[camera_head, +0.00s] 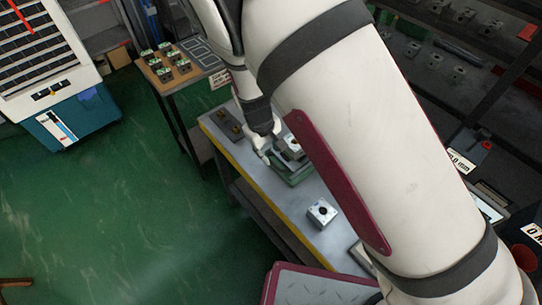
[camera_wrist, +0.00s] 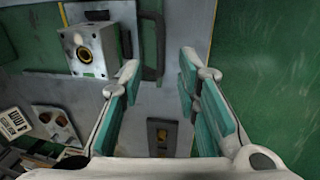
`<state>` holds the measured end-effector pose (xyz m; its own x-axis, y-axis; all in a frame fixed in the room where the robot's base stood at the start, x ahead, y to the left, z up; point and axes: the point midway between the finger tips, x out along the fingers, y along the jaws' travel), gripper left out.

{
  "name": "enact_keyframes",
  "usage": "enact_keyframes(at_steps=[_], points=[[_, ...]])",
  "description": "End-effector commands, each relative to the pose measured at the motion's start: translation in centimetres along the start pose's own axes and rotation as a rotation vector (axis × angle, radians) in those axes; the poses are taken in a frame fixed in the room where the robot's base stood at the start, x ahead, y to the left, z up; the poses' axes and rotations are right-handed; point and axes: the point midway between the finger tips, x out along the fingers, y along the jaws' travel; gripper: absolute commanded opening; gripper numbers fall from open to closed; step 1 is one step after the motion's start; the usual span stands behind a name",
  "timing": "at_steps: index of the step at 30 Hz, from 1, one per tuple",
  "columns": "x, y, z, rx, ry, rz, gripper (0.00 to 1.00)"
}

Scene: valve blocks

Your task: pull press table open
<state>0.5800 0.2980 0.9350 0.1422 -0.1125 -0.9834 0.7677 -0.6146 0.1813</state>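The green press table (camera_head: 295,179) stands on the grey workbench in the head view, with a pale metal valve block (camera_head: 291,146) on top. In the wrist view, the block with its round bore (camera_wrist: 88,50) is at the upper left. A dark bar handle (camera_wrist: 152,45) runs beside it on the right. My gripper (camera_head: 262,151) is at the left side of the press table. In the wrist view, my gripper (camera_wrist: 159,66) is open, and the handle appears between the fingertips. I cannot tell whether a finger touches it. My arm hides part of the bench.
A second valve block (camera_head: 321,213) sits on the workbench (camera_head: 317,243) nearer to me. A dark tray (camera_head: 227,125) lies at the bench's far end. A wooden side table (camera_head: 168,84) holds several small parts. The green floor (camera_head: 110,190) to the left is clear.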

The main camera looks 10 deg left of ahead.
Motion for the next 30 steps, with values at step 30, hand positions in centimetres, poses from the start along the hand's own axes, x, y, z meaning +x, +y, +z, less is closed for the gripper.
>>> enact_keyframes(at_steps=[30], points=[[-6.6,0.0,0.1,-0.001,-0.002,0.000,0.30]])
